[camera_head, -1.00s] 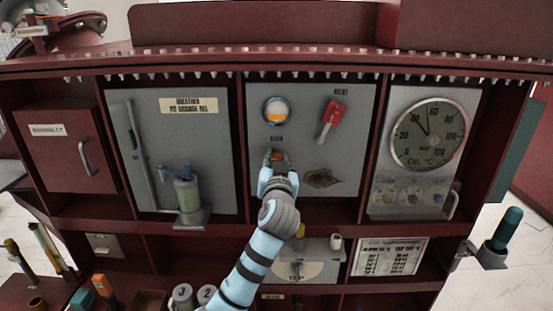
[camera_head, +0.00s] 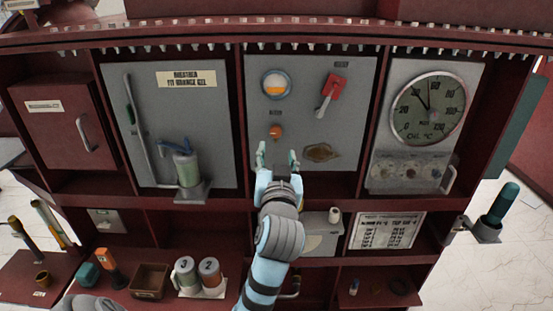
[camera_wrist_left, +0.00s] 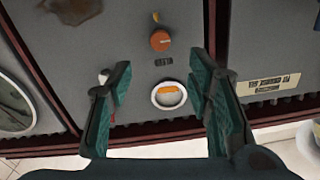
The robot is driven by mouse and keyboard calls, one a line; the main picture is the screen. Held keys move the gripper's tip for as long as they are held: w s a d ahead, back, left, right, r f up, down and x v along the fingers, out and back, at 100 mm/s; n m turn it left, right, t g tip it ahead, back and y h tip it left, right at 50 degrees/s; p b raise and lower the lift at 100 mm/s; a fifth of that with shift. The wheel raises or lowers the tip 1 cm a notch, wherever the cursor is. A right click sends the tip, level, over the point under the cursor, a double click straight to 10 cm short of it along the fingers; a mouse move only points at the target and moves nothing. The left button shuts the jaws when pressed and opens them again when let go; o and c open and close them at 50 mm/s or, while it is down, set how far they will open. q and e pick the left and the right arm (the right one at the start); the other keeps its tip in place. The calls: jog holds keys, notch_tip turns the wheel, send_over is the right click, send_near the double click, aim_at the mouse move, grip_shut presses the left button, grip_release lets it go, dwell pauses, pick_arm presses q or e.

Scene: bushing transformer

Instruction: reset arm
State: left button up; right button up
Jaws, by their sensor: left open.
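My left gripper (camera_head: 277,158) is open and empty in front of the middle grey panel (camera_head: 350,120). Its green fingertips point at the panel, just below a small orange knob (camera_head: 275,131). In the left wrist view the open fingers (camera_wrist_left: 162,98) stand on either side of a round gauge (camera_wrist_left: 169,95), with the orange knob (camera_wrist_left: 160,41) beyond the gauge and apart from the fingers. A grey rounded part at the bottom left edge of the head view may be my other arm; no right gripper shows.
A red lever (camera_head: 331,92) is on the middle panel. A dial thermometer (camera_head: 429,108) is at right and a breather cylinder (camera_head: 187,168) at left. Below, a shelf holds numbered canisters (camera_head: 210,275), a brown box (camera_head: 150,281) and an orange tool (camera_head: 108,263). A teal-handled tool (camera_head: 505,203) sits at far right.

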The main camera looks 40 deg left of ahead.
pick_arm(q)
jog(key=shift+s+d, duration=0.45)
jog(key=shift+s, duration=0.05)
jog(key=shift+a, duration=0.1)
